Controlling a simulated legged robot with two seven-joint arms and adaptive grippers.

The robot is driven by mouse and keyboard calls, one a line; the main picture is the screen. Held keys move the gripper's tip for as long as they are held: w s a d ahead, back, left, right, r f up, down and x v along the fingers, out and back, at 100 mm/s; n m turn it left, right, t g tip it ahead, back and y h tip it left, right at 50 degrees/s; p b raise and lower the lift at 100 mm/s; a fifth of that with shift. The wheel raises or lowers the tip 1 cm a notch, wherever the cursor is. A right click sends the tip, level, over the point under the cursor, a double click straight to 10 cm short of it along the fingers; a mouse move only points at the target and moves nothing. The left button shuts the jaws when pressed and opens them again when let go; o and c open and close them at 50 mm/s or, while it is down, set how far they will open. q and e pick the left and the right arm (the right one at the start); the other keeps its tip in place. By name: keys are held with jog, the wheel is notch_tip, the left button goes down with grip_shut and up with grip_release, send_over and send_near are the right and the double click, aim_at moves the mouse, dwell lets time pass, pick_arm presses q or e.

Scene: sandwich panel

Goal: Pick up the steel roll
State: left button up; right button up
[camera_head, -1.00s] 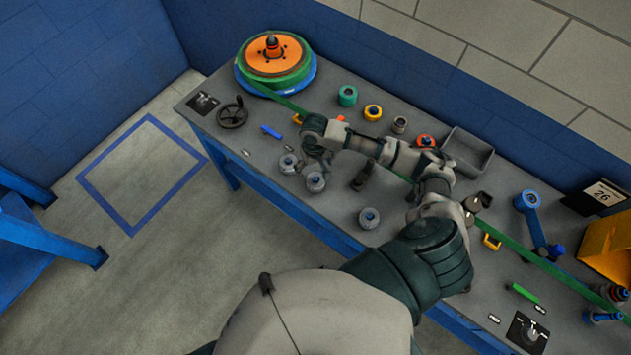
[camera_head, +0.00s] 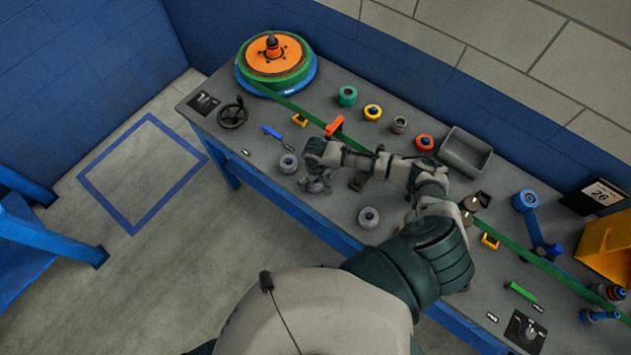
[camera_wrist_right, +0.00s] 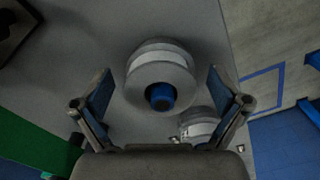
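Several grey, steel-coloured rolls with blue hubs are on the grey table. One steel roll (camera_wrist_right: 155,64) sits between the spread fingers of my right gripper (camera_wrist_right: 158,95) in the wrist view, with no finger touching it. In the head view my right gripper (camera_head: 316,182) is low over that roll and mostly hides it. A second grey roll (camera_head: 289,163) is just left of the gripper; it also shows in the wrist view (camera_wrist_right: 198,125). A third grey roll (camera_head: 368,217) stands near the front edge. My left gripper is not in view.
A green strip (camera_head: 521,250) crosses the table from an orange and green reel (camera_head: 274,59). A dark block (camera_head: 358,182) is right of the gripper. A grey bin (camera_head: 466,151) and coloured rolls (camera_head: 372,112) are behind. A yellow bin (camera_head: 606,245) is at right.

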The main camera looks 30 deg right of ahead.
jog(key=c, duration=1.6)
notch_tip(320, 180, up, 10)
jog(key=shift+r, duration=0.1)
